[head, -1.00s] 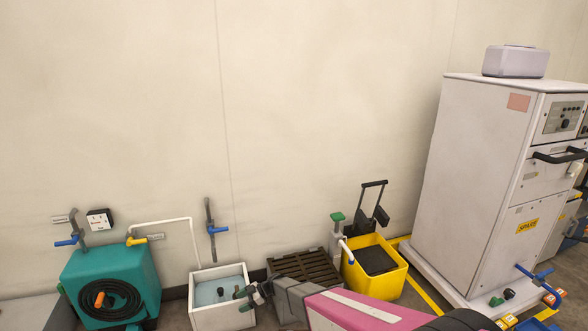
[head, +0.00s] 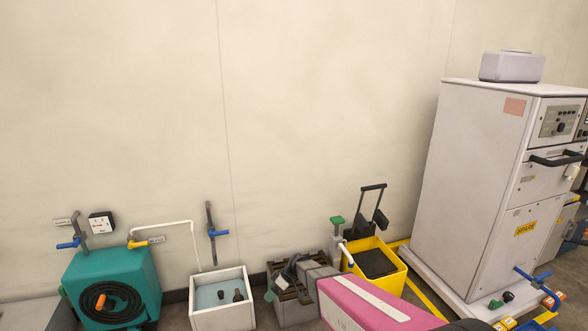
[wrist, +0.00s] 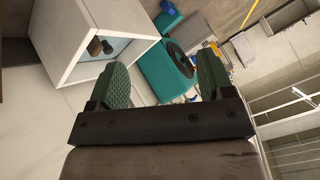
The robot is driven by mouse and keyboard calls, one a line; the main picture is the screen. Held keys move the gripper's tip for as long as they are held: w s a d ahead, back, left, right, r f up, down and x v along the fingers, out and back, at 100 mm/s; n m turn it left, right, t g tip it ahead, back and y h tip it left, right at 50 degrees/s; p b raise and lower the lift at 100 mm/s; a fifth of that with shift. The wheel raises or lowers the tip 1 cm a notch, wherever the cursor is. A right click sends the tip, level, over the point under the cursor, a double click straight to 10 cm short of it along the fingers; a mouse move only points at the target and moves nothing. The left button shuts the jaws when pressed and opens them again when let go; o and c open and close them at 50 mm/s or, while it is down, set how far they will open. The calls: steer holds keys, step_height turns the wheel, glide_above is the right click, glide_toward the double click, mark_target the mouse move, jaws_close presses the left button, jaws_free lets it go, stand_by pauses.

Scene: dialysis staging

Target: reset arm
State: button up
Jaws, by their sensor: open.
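My gripper (head: 275,288) is open and empty. In the head view it is in front of the dark slatted crate, just right of the white basin (head: 222,312). In the wrist view its two green ridged fingers (wrist: 162,78) stand wide apart with nothing between them. My pink and grey arm reaches in from the lower right. Two small dark items (head: 230,295) are in the basin with the pale blue inside; they also show in the wrist view (wrist: 100,47).
A teal unit with a coiled black hose (head: 135,270) stands at left. The slatted crate (head: 290,312) is partly hidden by my arm. A yellow bin (head: 393,278) and a tall white cabinet (head: 470,190) stand to the right.

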steer(key=s+d+r+m+t+h, duration=0.1)
steer(key=s+d+r+m+h, duration=0.1)
steer(key=d+r, duration=0.4)
steer(key=s+d+r+m+t+h, duration=0.1)
steer(key=s+d+r+m+h, duration=0.2)
steer(key=d, duration=0.9)
steer(key=s+d+r+m+t+h, duration=0.1)
steer(key=s+d+r+m+h, duration=0.2)
steer(key=d+r+m, duration=0.6)
step_height(320, 180, up, 2)
steer(key=s, duration=0.2)
steer(key=shift+s+d, duration=0.4)
steer(key=shift+r, duration=0.1)
